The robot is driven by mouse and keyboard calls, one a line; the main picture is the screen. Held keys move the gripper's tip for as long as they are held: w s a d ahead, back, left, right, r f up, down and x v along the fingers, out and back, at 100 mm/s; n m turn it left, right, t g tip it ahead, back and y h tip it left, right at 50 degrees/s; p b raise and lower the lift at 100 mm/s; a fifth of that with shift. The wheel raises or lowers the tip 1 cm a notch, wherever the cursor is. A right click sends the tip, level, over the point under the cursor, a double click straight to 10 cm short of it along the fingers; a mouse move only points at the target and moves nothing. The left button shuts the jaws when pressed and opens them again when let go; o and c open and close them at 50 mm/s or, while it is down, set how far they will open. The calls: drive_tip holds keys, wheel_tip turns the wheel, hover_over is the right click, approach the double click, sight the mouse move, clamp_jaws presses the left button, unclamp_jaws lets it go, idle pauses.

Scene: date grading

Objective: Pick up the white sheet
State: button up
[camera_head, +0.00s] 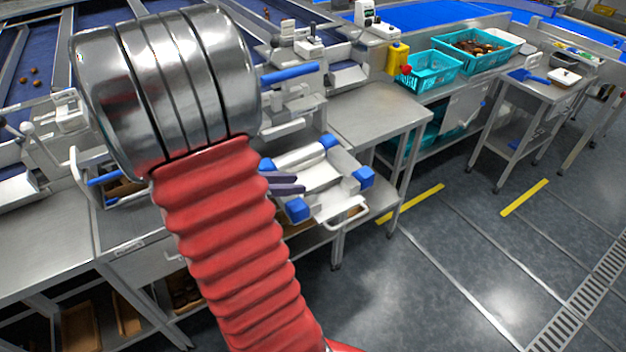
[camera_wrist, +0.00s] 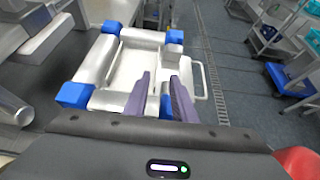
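A flat white panel lies inside a frame with blue corner blocks (camera_wrist: 76,94) in the wrist view; I take it to be the white sheet (camera_wrist: 128,72), though its edges are hard to tell from the white frame. The sheet also shows in the head view (camera_head: 318,174), right of my arm. My gripper (camera_wrist: 164,82) has two dark purple fingers set apart, with nothing seen between them. They reach over the near right part of the frame. In the head view my gripper (camera_head: 290,183) is partly hidden behind my red arm sleeve. Contact with the sheet cannot be told.
A bare steel table (camera_head: 375,112) stands behind the frame. Teal crates (camera_head: 430,72) stand farther back; one holds dates. A small steel cart (camera_head: 545,85) carries a blue scoop. The frame has a wire handle (camera_head: 345,208) at its right. The floor at right is open.

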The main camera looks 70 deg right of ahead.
sight(318, 184)
drive_tip(key=x, duration=0.4)
drive_tip(key=shift+s+d+f, duration=0.1)
drive_tip(key=shift+d+f, duration=0.05)
drive_tip(key=shift+s+d+f, duration=0.15)
drive_tip(key=shift+d, duration=0.05)
drive_tip(key=shift+d, duration=0.1)
drive_tip(key=shift+w+x, duration=0.2)
drive_tip(key=shift+x, duration=2.35)
drive_tip(key=shift+f, duration=0.2)
drive_tip(key=shift+c, duration=0.2)
clamp_jaws()
